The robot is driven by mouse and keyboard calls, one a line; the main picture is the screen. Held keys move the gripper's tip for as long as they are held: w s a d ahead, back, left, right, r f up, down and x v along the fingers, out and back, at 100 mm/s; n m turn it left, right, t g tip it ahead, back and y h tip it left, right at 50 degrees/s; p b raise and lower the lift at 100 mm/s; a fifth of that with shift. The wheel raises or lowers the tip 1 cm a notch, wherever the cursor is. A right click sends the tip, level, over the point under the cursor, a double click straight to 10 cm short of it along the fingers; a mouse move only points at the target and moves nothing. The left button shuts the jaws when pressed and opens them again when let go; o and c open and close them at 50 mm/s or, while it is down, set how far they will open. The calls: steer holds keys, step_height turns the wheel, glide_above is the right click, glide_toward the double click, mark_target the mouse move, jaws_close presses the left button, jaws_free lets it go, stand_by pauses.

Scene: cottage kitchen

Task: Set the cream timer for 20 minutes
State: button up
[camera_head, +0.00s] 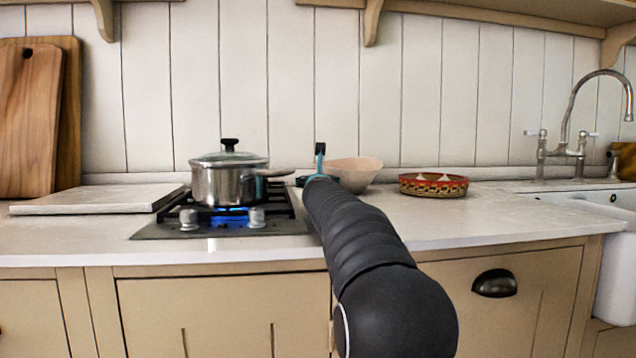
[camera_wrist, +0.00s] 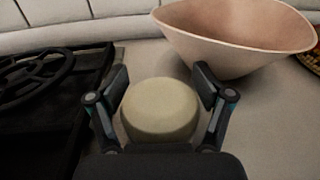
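The cream timer (camera_wrist: 160,112) is a plain, rounded, pale disc-like thing on the counter in the wrist view. No markings or pointer can be made out on it. My gripper (camera_wrist: 162,82) is open, with one finger on each side of the timer. The fingers are close to its sides; firm contact cannot be seen. In the head view, my arm hides the timer, and only a small part of my gripper (camera_head: 319,162) shows past the arm.
A pinkish bowl (camera_wrist: 235,45) stands just behind and right of the timer. The gas hob (camera_head: 165,228) is close on the left, with a lit blue flame under a lidded pot (camera_head: 222,186). A patterned dish (camera_head: 433,186) stands farther right. The counter front right is clear.

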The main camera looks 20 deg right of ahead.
steer(key=shift+v, duration=6.05)
steer(key=shift+f, duration=0.1)
